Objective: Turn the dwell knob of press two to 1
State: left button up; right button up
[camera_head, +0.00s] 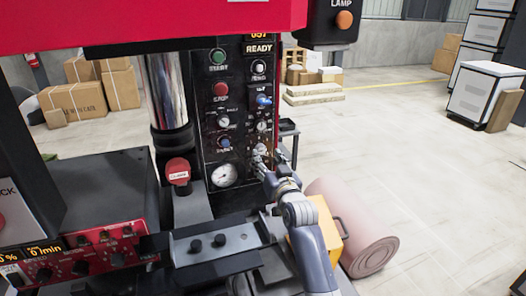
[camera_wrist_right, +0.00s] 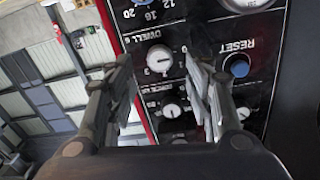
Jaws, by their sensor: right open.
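The press has a black control panel (camera_head: 240,110) on its front. In the right wrist view the panel is upside down. There the dwell knob (camera_wrist_right: 158,58), small and round with a pale face and a number scale, shows beneath its "DWELL s" label. My right gripper (camera_wrist_right: 160,75) is open, with one finger on each side of the knob in that view; I cannot tell whether they touch it. In the head view my right gripper (camera_head: 260,158) is at the panel's lower right and partly hides the knob there. The knob's exact setting is too small to read. My left gripper is not in view.
A blue reset button (camera_wrist_right: 237,66) is close beside the right-hand finger in the wrist view. A pressure gauge (camera_head: 223,175) and a red knob (camera_head: 178,171) are nearby.

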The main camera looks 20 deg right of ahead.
aim_at(262, 150)
jog(key=shift+w+p, duration=0.35)
jog(key=shift+w, duration=1.9)
jog(key=c, duration=1.1)
